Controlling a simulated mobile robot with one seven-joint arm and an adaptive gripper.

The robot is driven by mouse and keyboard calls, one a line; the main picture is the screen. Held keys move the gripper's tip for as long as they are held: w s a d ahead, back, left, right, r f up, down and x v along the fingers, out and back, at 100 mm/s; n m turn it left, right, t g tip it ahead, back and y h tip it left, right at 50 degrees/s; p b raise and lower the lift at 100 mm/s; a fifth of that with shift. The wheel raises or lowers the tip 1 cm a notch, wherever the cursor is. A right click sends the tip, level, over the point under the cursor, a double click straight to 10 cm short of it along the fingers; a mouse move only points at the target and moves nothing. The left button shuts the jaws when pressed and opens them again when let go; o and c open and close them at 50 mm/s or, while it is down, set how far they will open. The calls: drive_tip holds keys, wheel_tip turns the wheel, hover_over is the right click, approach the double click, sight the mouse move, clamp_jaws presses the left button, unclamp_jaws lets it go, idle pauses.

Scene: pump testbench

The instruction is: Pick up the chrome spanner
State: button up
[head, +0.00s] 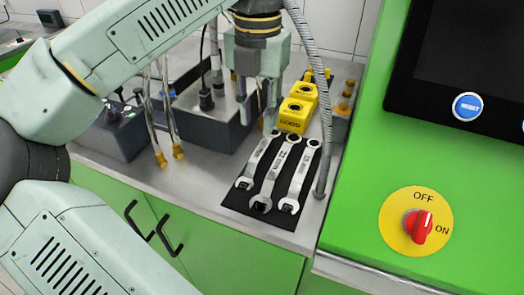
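Three silvery spanners lie side by side on a black mat (233,197) on the counter: a left one (256,164), a middle one (274,178) and a right one (300,180). Their ring ends point to the back and their open jaws to the front. I cannot tell from the finish which one is the chrome spanner. My gripper (257,112) points down behind the left spanner's ring end. Its fingers are apart with nothing visible between them. The right fingertip is close to that ring end in the picture; I cannot tell whether they touch.
Yellow blocks (293,115) stand right behind the spanners. A grey flexible hose (325,130) runs down on the right. A dark box (205,120) and brass-tipped hoses (165,120) are on the left. A green panel with a red OFF/ON switch (419,226) stands at right.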

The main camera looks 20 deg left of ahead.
sight(257, 156)
drive_tip(key=f, duration=0.3)
drive_tip(key=f+p, duration=0.1)
drive_tip(key=f, duration=0.2)
drive_tip(key=f+p, duration=0.1)
drive_tip(key=f, duration=0.2)
drive_tip(key=shift+s, duration=0.4)
drive_tip(key=shift+r, duration=0.1)
drive_tip(key=shift+c, duration=0.3)
clamp_jaws()
